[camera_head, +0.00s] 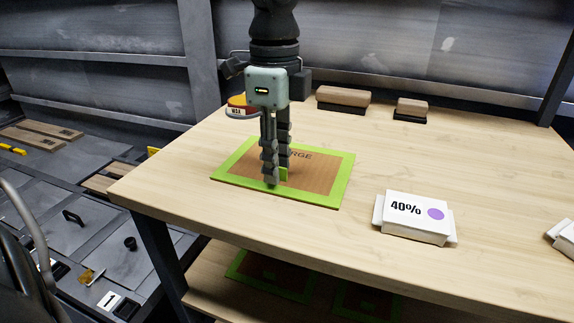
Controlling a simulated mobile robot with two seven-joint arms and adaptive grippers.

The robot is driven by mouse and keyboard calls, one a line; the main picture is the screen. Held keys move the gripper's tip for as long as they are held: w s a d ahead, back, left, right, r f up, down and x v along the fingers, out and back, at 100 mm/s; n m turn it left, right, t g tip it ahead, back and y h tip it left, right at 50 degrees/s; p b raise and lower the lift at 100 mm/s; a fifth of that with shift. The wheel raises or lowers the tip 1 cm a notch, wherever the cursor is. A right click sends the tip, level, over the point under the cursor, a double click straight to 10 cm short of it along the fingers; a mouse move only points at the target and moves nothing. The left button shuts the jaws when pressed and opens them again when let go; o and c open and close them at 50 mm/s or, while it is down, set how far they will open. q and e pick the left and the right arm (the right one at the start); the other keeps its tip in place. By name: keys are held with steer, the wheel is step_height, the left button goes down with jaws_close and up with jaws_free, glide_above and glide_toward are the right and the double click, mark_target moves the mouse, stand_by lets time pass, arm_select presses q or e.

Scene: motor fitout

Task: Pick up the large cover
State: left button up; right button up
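The large cover (321,187) is a flat brown panel with a bright green border, lying on the wooden table, with the end of the printed word "LARGE" showing. A small green upright tab (284,174) stands near its middle. My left gripper (276,178) points straight down over the cover, its fingertips at the tab and close together, one in front of the other. The fingers hide part of the tab and lettering, so I cannot tell whether they grip it. My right gripper is not in view.
A white box marked "40%" (415,217) stands near the table's (480,170) front edge. Two brown-topped blocks (343,98) (411,109) lie at the back. More green-bordered panels (270,273) lie on the lower shelf.

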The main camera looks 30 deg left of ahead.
arm_select(q)
jaws_close()
stand_by(0.4)
